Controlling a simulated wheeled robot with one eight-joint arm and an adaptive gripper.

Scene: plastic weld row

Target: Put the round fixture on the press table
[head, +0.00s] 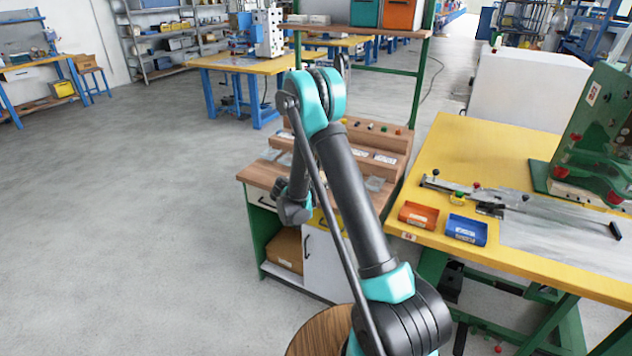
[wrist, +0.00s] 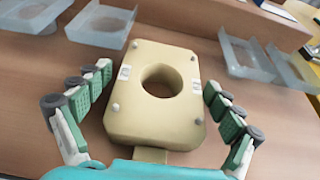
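The round fixture (wrist: 130,115), a cream block with a round hole through its middle and small studs at its corners, lies on a brown wooden bench top in the wrist view. My gripper (wrist: 158,80) is open, with one green-padded finger on each side of the fixture. A gap shows between each finger and the block. In the head view I cannot make out the fixture; my arm covers part of the wooden bench (head: 258,174). The press table (head: 460,145) has a yellow top and stands to the right, with a green press (head: 598,130) on it.
Clear plastic trays (wrist: 98,22) lie beyond the fixture, with more at the right (wrist: 245,55). An orange bin (head: 418,214), a blue bin (head: 466,230) and a metal plate (head: 560,232) occupy the press table's front. Open floor (head: 130,220) lies left of the bench.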

